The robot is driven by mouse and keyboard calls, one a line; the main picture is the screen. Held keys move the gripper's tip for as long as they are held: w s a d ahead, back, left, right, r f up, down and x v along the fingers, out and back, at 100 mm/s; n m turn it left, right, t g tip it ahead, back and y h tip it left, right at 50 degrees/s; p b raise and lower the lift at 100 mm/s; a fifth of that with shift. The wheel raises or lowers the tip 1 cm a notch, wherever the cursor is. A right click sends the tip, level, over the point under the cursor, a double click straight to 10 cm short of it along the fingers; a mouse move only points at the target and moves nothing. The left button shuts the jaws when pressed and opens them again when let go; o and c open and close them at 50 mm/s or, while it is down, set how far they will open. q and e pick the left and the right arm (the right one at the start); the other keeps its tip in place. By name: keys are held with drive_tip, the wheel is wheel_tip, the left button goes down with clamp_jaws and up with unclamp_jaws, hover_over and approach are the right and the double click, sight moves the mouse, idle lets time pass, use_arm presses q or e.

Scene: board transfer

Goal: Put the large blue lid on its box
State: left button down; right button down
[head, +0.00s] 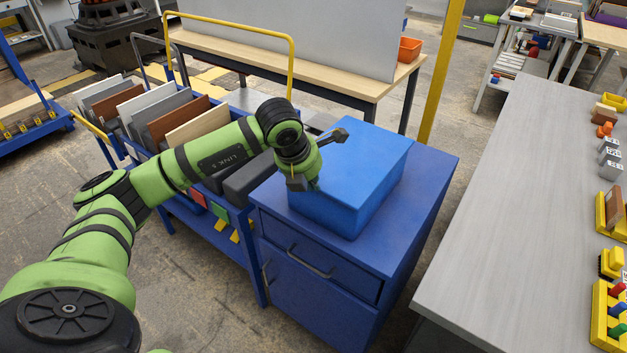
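The large blue box (345,207) stands on top of a blue cabinet at the centre of the head view. A flat, lighter blue top surface, seemingly the lid (370,160), covers it; I cannot tell whether it is fully seated. My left gripper (320,160) is at the left side of this top, close to its edge. Its two dark fingers are spread wide apart, one over the back left part and one by the front left corner. I see nothing held between them, and contact with the lid cannot be told. My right gripper is not in view.
The blue cabinet (424,190) has a little free top around the box. A blue cart with upright boards (158,115) stands close on its left. A grey worktable (510,210) with several small items along its right side stands to the right. A yellow post (440,75) rises behind.

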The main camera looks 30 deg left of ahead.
use_arm(q)
drive_tip(key=shift+s, duration=1)
wheel_tip(320, 180, up, 7)
drive_tip(key=p, duration=0.3)
idle(0.5)
